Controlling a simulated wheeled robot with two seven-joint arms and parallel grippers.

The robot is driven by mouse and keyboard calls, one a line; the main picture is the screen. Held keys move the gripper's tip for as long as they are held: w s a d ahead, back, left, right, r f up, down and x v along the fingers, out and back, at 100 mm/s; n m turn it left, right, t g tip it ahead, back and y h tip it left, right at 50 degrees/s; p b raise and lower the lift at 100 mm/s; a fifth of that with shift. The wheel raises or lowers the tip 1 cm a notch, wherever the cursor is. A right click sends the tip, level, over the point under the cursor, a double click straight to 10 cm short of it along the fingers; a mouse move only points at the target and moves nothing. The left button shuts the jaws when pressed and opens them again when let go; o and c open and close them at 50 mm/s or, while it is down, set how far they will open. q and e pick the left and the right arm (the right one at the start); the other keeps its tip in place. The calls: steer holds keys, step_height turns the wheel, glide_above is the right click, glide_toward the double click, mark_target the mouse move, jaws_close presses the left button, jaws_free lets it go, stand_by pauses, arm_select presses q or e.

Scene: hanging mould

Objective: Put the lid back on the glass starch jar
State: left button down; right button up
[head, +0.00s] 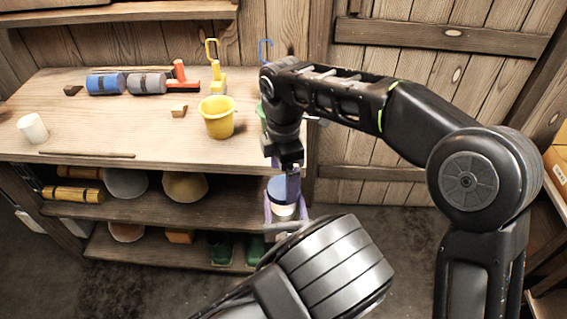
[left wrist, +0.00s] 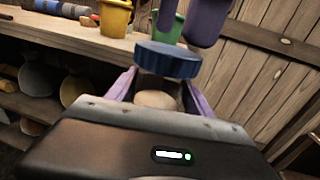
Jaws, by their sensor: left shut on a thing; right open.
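The glass jar (left wrist: 157,98) with pale contents is between the purple fingers of my left gripper (left wrist: 153,93), which is shut on it; it also shows in the head view (head: 284,211). The blue lid (left wrist: 167,60) is at the top of the jar and looks slightly tilted in the left wrist view; it also shows in the head view (head: 280,188). I cannot tell whether it is fully seated. My right gripper (left wrist: 188,20) is open, with its purple fingers just above the lid and apart from it. In the head view the right gripper (head: 290,180) partly hides the lid.
A wooden workbench (head: 110,140) stands behind, with a yellow bucket (head: 218,117), a green bucket (left wrist: 166,28), a white cup (head: 32,129) and blue and grey rolls. Shelves below hold bowls. The jar is held in front of the bench edge, over open floor.

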mark_target(283, 187)
steer(key=shift+f, duration=1.6)
steer(key=c, duration=1.5)
steer(key=shift+o, duration=0.2)
steer(key=m, duration=0.4)
steer(key=shift+m, duration=0.3)
steer(key=m, duration=1)
steer(key=shift+m, duration=0.4)
steer(key=m, duration=0.3)
steer(key=o, duration=1.5)
steer(key=shift+o, duration=0.2)
